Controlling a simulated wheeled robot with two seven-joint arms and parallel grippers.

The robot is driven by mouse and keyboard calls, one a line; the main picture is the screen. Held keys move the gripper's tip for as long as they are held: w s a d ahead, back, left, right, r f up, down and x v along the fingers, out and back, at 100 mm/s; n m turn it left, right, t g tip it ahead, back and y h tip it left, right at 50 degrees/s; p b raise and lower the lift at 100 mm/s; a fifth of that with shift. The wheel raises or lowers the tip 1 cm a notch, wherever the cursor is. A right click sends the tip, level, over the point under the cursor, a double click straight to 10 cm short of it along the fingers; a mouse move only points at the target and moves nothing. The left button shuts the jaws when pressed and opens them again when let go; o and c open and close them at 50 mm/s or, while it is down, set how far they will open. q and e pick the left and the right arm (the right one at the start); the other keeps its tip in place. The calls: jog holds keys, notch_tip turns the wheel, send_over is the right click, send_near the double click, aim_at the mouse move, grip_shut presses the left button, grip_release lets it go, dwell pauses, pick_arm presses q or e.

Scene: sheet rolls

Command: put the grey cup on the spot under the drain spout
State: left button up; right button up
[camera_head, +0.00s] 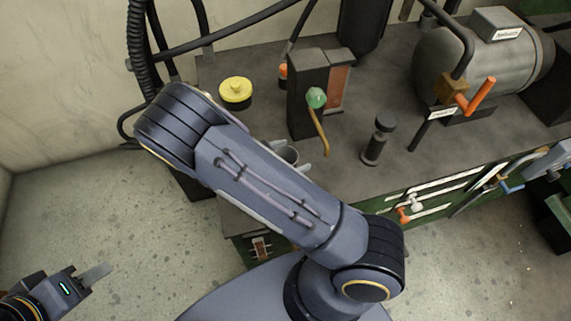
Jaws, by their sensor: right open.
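The grey cup (289,154) stands on the dark bench top, partly hidden behind my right arm. My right gripper (292,157) is mostly hidden by that arm. Its pale fingertips show on either side of the cup, open; whether they touch it I cannot tell. A brass drain spout (321,135) hangs down from a dark box with a green knob, just right of the cup. The spot under the spout is not clearly distinguishable. My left gripper (97,274) is at the lower left, over the floor and away from the bench, seen side-on.
A yellow-capped container (235,92) stands left of the dark box (308,90). A short black cylinder (377,140) stands right of the spout. A grey motor (485,60) with an orange handle is at the right. The bench top (345,175) in front of the spout is clear.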

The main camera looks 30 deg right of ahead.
jog(key=c, duration=1.2)
jog(key=shift+c, duration=0.2)
